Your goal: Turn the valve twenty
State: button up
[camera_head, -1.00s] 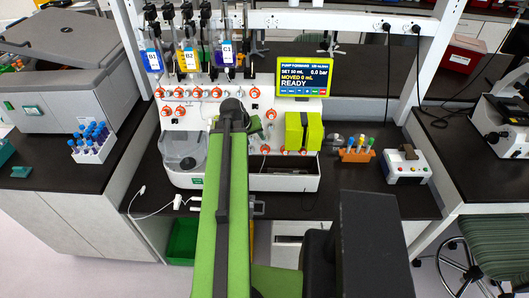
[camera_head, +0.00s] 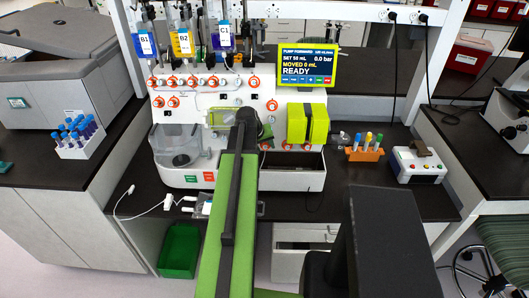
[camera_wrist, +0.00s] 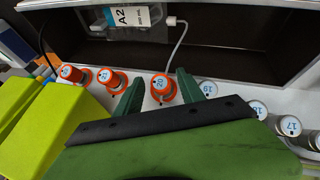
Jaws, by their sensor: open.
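The valve labelled 20 (camera_wrist: 162,87) is an orange-ringed knob with a pale blue cap in the wrist view. My gripper (camera_wrist: 157,77) is open, with one green finger on each side of valve 20. I cannot tell whether either finger touches it.
Orange valves stand left of valve 20, including 21 (camera_wrist: 108,77). White-grey valves stand right, including 19 (camera_wrist: 208,88) close beside a finger. A yellow-green block (camera_wrist: 35,120) is at the left. The display (camera_head: 307,64) reads READY.

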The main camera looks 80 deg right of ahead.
jog(key=shift+r, duration=0.1)
jog(key=shift+c, duration=0.5)
grip_shut()
jog(key=shift+w, duration=0.1)
jog(key=n+g+b, duration=0.1)
jog(key=g+b, duration=0.1)
jog(key=shift+w+a+f+n+h+b, duration=0.15)
jog(key=shift+f+n+h+b, duration=0.15)
jog(key=shift+f+n+h, duration=0.1)
jog(key=n+g+h+b, duration=0.1)
jog(key=b, duration=0.2)
jog(key=n+g+h+b, duration=0.1)
jog(key=n+g+b, duration=0.1)
jog(key=b, duration=0.1)
jog(key=shift+w+a+f+n, duration=0.1)
jog(key=shift+f+n, duration=0.2)
jog(key=n+g+h+b, duration=0.1)
jog(key=n+h+b, duration=0.1)
jog(key=b, duration=0.3)
jog(key=shift+a+f+n+g, duration=0.1)
jog(key=shift+n+g, duration=0.2)
jog(key=shift+n, duration=0.2)
jog(key=n+h+b, duration=0.1)
jog(key=n+b, duration=0.1)
jog(key=shift+g+h+b, duration=0.3)
jog(key=shift+h+b, duration=0.05)
jog(key=shift+h, duration=0.05)
jog(key=shift+r, duration=0.25)
